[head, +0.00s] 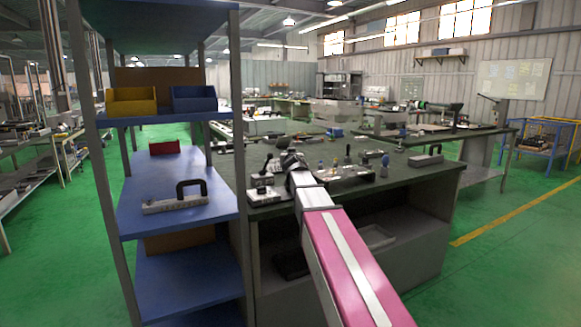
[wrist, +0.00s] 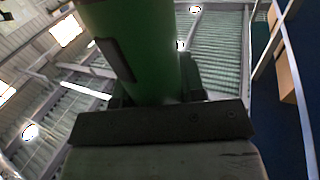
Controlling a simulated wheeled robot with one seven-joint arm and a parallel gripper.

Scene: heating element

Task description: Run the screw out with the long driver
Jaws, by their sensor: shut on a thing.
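In the wrist view a thick green cylinder (wrist: 135,50), which looks like the long driver's handle, stands between the fingers of my gripper (wrist: 155,85). The gripper is shut on it. The far end of the cylinder runs out of the top of the picture, so I cannot see the driver's tip. In the head view my gripper (head: 291,160) is over the dark workbench (head: 420,180), just behind a small grey unit with a dark knob (head: 262,194). The held driver is too small to make out there. I cannot pick out the screw in either view.
A holder with several upright tools (head: 350,173) stands on the bench right of my gripper. A blue shelf rack (head: 180,220) with a black-handled grey piece (head: 175,204) stands close on the left. Green floor (head: 500,250) is clear on the right.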

